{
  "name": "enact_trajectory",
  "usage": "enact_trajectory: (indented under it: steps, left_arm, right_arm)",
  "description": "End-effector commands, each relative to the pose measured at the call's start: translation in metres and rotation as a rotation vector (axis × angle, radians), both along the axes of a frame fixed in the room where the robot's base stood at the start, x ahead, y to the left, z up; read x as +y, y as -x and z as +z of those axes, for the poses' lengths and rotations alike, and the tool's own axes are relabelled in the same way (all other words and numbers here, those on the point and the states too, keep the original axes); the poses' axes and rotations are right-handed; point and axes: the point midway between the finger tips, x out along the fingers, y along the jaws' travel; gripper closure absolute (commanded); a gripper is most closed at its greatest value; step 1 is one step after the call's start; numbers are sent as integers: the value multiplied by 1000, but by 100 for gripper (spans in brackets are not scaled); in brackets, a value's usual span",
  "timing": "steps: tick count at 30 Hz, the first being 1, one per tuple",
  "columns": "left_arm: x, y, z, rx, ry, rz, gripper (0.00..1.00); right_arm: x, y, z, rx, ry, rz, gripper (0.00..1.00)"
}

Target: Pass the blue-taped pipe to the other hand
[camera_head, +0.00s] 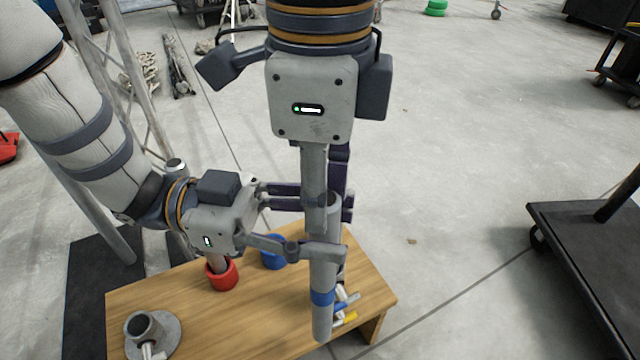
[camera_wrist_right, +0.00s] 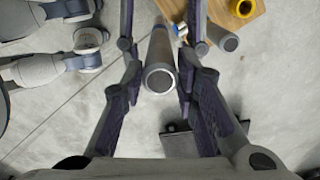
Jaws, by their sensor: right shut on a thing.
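The blue-taped pipe (camera_head: 323,275) is a grey tube with a blue band near its lower end. It hangs upright above the front right of the wooden table. My right gripper (camera_head: 325,195) comes down from above and is shut on its upper part. In the right wrist view the pipe's round end (camera_wrist_right: 158,79) shows between the finger pads of my right gripper (camera_wrist_right: 160,70). My left gripper (camera_head: 325,225) reaches in from the left, with one finger in front of the pipe and the other behind it. Its fingers look spread apart. Contact with the pipe cannot be told.
The wooden table (camera_head: 180,310) bears a red collar (camera_head: 221,275), a blue collar (camera_head: 273,252), a grey round-based holder (camera_head: 145,328) and small blue, white and yellow pieces (camera_head: 346,310) behind the pipe. A black cart (camera_head: 590,260) stands at right, with clear floor between.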

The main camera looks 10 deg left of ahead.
Motion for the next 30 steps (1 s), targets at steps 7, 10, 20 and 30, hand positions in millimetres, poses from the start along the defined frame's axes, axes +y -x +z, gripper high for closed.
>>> enact_trajectory:
  steps: [7, 10, 20, 30]
  left_arm:
    - [0, 0, 0, -1, 1, 1, 50]
    - [3, -1, 0, -1, 1, 2, 50]
    - [82, -7, 0, -3, 0, 5, 50]
    - [112, -14, -20, 44, -11, 73, 50]
  right_arm:
    - [0, 0, 0, 1, 1, 0, 100]
    - [0, 0, 0, 1, 0, 0, 100]
    - [0, 0, 0, 1, 0, 0, 100]
    - [0, 0, 0, 1, 0, 0, 100]
